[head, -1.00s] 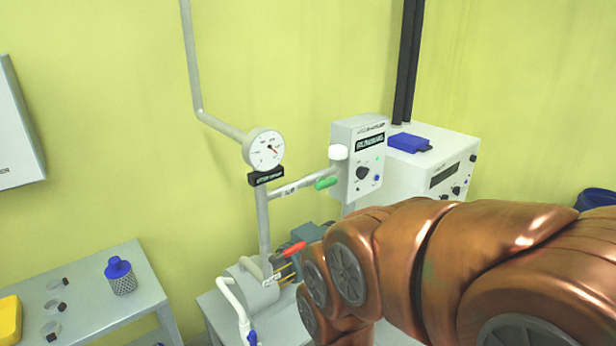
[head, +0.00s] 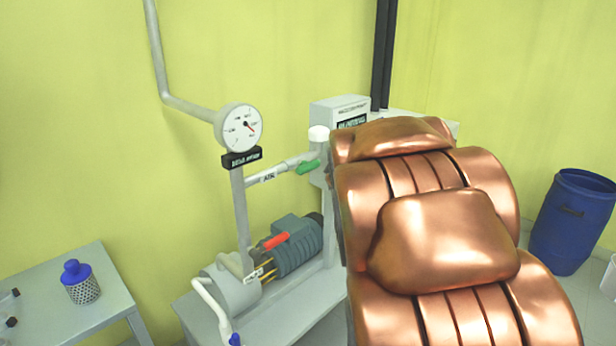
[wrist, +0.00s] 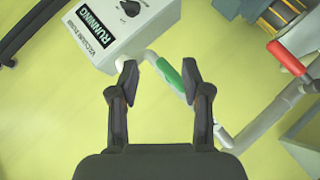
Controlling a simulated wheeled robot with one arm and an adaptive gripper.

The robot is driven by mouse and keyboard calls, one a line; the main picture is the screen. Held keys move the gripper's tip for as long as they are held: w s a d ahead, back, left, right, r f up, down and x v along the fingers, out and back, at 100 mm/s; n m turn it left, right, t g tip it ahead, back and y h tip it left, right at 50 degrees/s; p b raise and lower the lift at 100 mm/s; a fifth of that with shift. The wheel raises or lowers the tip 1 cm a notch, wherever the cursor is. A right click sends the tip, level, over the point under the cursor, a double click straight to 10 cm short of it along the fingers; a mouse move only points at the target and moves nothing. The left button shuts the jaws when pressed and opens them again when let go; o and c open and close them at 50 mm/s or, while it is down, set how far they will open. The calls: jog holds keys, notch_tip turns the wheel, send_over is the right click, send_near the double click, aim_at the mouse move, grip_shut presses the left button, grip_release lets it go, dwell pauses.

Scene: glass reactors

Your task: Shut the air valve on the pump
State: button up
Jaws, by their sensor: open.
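The air valve's green handle (head: 307,168) sits on the side pipe labelled AIR (head: 270,176), below the white cap. In the wrist view the green handle (wrist: 168,72) shows between the two fingertips of my gripper (wrist: 159,76), nearer the right finger. My gripper is open and holds nothing; I cannot tell how far the handle lies beyond the fingertips. In the head view my copper arm hides the gripper. The pump's grey-blue motor (head: 295,252) stands on the bench below, with a red handle (head: 275,241) beside it.
A dial gauge (head: 238,127) stands on the upright pipe. The control box (wrist: 105,30) reading RUNNING is close to my left finger in the wrist view. The red handle also shows there (wrist: 288,58).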

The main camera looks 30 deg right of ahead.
aim_at(311, 169)
jog(key=w+d+n+t+y+b, duration=0.25)
jog(key=w+d+n+t, duration=0.2)
jog(key=w+n, duration=0.25)
jog(key=a+f+n+y+b, duration=0.1)
jog(key=n+y, duration=0.1)
jog(key=a+f+n+t+y+b, duration=0.1)
jog(key=n+y, duration=0.2)
jog(key=a+f+n+t+y+b, duration=0.1)
jog(key=n+y, duration=0.2)
jog(key=shift+w+a+b, duration=0.2)
jog(key=shift+a+b, duration=0.1)
jog(key=shift+x, duration=3.35)
jog(key=shift+c, duration=0.4)
grip_shut()
